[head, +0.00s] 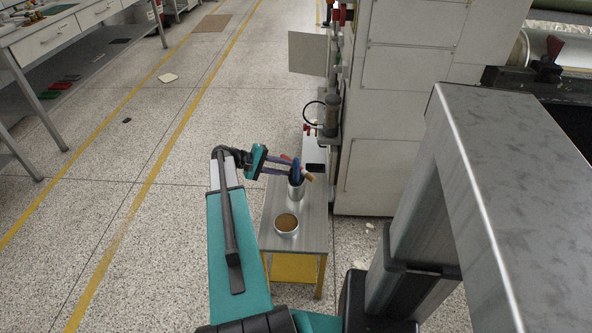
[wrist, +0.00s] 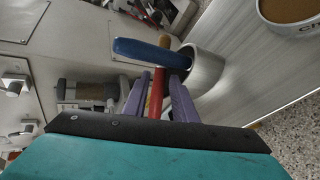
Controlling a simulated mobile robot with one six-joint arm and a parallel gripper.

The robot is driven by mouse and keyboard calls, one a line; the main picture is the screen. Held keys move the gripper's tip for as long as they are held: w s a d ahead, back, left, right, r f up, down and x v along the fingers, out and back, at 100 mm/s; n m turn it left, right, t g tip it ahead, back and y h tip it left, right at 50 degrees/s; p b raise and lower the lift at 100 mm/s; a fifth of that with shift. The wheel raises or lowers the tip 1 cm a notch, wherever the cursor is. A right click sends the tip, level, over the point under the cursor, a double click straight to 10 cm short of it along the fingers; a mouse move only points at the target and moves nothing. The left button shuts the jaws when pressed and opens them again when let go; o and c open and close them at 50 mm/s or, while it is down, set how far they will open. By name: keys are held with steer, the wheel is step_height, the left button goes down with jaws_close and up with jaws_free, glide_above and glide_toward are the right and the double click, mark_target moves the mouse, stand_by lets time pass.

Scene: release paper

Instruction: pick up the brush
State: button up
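A metal cup (head: 297,188) stands on a small table and holds several tools by their lower ends. Their handles stick out: one blue (wrist: 150,52), one red (wrist: 155,95) and one wooden (wrist: 165,41). The cup (wrist: 208,72) also shows in the wrist view. I cannot tell which handle is the brush's, as the lower ends are hidden. My gripper (head: 288,166) reaches in from the left at the cup's top. In the wrist view its two purple fingers (wrist: 159,82) are apart, with the red handle between them. The blue handle lies just beyond the fingertips.
The small table (head: 312,225) has a grey top and a yellow lower part. A round tin (head: 286,224) with brown contents stands nearer on it. A dark object (head: 315,168) lies behind the cup. A large grey cabinet (head: 400,120) stands right of the table. Open floor lies left.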

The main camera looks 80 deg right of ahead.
steer(key=shift+s+f, duration=0.1)
steer(key=shift+s, duration=0.05)
steer(key=x, duration=0.5)
steer(key=shift+f, duration=0.15)
stand_by(0.4)
jaws_close()
steer(key=shift+r, duration=0.2)
step_height(320, 180, up, 18)
steer(key=p, duration=0.1)
stand_by(0.8)
steer(key=shift+f, duration=0.15)
stand_by(0.4)
